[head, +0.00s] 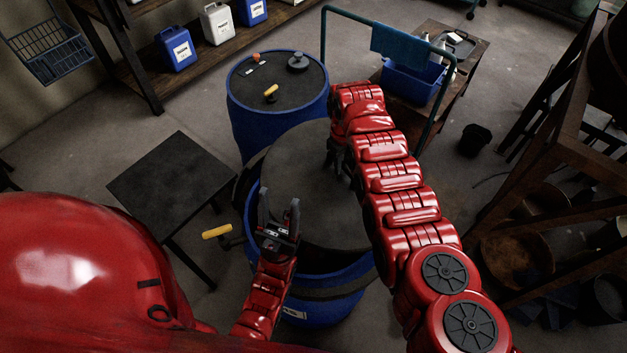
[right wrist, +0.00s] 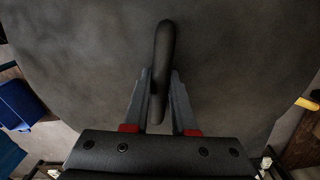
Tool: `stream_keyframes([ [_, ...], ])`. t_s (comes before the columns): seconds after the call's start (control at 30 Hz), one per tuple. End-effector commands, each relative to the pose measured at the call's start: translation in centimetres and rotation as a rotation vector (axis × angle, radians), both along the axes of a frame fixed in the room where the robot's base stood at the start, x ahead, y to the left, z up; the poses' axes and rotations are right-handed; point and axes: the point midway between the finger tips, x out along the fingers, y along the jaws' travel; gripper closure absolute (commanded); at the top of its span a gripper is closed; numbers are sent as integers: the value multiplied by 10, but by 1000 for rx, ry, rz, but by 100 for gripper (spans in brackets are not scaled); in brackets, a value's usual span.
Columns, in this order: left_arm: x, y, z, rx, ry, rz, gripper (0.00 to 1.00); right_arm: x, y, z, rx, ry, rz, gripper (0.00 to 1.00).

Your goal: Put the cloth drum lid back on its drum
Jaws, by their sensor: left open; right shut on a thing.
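The drum lid (head: 300,185) is a wide dark grey disc above the open blue drum (head: 345,305), set toward the drum's far side. The drum's near inside shows below the lid's near edge. My right gripper (head: 337,158) is shut on the lid's black bar handle, seen clearly in the right wrist view (right wrist: 164,50). Whether the lid touches the rim I cannot tell. My left gripper (head: 280,200) is open and empty, its fingers pointing up in front of the lid's near left edge.
A second blue drum (head: 278,118) with a closed top stands behind. A black table (head: 172,180) is at left, a yellow handle (head: 216,231) beside the near drum. A cart with a blue bin (head: 411,82) stands behind right; a rusty frame (head: 545,160) is at right.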

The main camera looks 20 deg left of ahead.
Motion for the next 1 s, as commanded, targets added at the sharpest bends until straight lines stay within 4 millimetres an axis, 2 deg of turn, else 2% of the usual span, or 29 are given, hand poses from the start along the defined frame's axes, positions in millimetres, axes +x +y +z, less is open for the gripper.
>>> stream_keyframes([
  [0.63, 0, 0, 9, 0, 0, 0, 45, -13, 12, -6, -4, 2, 65, 100],
  [1.0, 0, 0, 23, 0, 0, 0, 45, -30, 34, -17, -4, -5, 159, 100],
])
